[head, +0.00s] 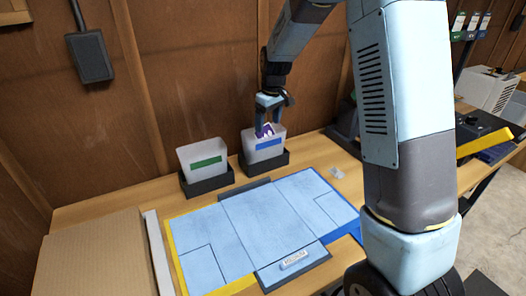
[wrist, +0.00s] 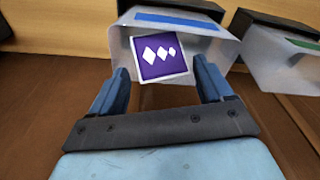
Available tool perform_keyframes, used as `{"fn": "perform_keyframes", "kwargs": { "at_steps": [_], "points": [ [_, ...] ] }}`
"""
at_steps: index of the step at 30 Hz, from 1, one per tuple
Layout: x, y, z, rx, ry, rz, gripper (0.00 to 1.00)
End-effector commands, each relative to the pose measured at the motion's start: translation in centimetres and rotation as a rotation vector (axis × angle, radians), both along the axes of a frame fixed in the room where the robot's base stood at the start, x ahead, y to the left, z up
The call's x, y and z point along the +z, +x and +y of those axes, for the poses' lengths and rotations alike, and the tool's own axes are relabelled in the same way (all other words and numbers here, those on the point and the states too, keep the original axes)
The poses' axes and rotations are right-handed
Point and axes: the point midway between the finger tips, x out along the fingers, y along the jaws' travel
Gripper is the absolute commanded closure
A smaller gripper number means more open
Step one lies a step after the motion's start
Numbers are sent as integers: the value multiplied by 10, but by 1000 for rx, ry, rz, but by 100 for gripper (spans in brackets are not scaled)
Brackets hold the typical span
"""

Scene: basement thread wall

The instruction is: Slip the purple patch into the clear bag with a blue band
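The purple patch (wrist: 160,56) is a square with a white edge and white diamonds. It lies tilted at the mouth of the clear bag with a blue band (wrist: 210,47), against the bag's inside in the wrist view. The bag (head: 264,150) stands in a black holder in the head view, and the patch (head: 264,131) shows at its top. My gripper (wrist: 162,68) is right above the mouth. Its fingers are spread on both sides of the patch, with narrow gaps showing. How deep the patch sits is hard to tell.
A clear bag with a green band (head: 206,161) stands in its own black holder to the left. A blue work mat (head: 262,218) lies in front, with a label plate (head: 295,260). A cardboard box (head: 95,258) stands at the left. The wooden wall is close behind.

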Motion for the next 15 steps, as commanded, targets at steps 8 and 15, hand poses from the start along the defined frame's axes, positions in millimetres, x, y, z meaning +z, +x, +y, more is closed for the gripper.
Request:
{"fn": "perform_keyframes", "kwargs": {
  "at_steps": [8, 15],
  "points": [
    [0, 0, 0, 0, 0, 0, 2],
    [4, 0, -1, -1, 1, -1, 2]
  ]
}}
